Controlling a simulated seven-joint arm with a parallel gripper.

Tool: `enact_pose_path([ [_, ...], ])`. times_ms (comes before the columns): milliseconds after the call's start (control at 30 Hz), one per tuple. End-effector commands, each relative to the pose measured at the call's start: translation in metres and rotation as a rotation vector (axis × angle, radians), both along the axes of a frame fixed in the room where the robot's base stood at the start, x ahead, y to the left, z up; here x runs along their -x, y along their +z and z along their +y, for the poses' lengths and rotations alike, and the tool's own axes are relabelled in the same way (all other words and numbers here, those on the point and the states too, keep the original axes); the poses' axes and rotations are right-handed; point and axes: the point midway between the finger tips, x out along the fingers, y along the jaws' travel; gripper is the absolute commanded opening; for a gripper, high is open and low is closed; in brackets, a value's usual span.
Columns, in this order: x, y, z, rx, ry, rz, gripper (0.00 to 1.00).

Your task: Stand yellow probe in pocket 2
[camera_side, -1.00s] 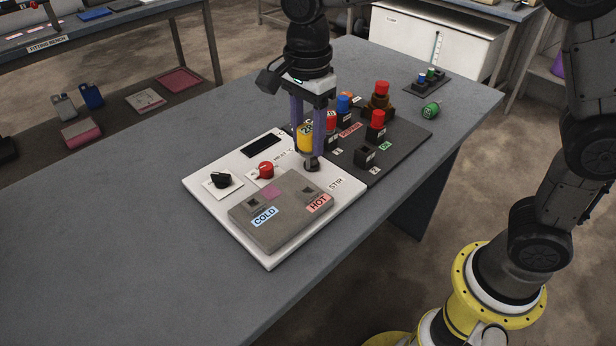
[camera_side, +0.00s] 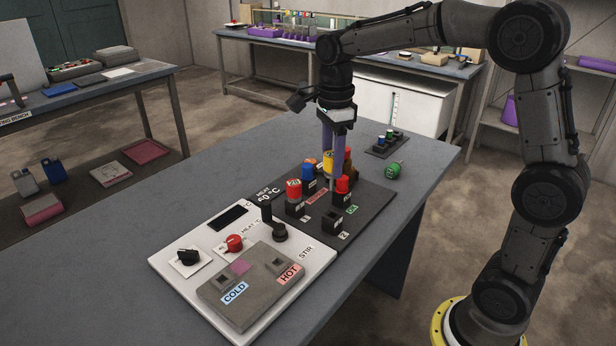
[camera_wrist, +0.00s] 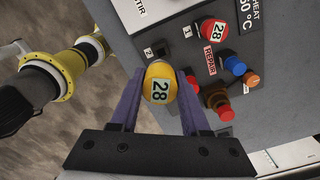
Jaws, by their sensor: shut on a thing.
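My gripper (camera_side: 330,178) is shut on the yellow probe (camera_side: 328,163) and holds it over the dark board (camera_side: 376,198). The wrist view shows the yellow probe (camera_wrist: 160,84) end-on between both purple fingers, with a "28" on its top. Pocket 2 is a black square socket (camera_side: 333,222) at the board's near edge, with nothing standing in it. In the wrist view pocket 2 (camera_wrist: 161,48) lies just beyond the probe, beside its "2" label.
A red "28" probe (camera_side: 293,189) stands at pocket 1. A blue probe (camera_side: 308,172) and another red one (camera_side: 342,184) stand close to the gripper. A green probe (camera_side: 392,170) lies on the bench.

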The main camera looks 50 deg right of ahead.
Motion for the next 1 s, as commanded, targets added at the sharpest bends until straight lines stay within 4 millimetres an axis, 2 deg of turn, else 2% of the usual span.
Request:
enact_pose_path([
  [100,0.001,-0.001,-0.009,0.000,-0.024,-0.001,0.00],
  [233,0.001,-0.010,-0.010,0.000,-0.025,0.000,0.00],
  [700,0.001,-0.059,-0.009,0.000,-0.023,0.000,0.00],
  [1000,0.001,-0.070,-0.009,0.000,-0.023,-0.001,0.00],
])
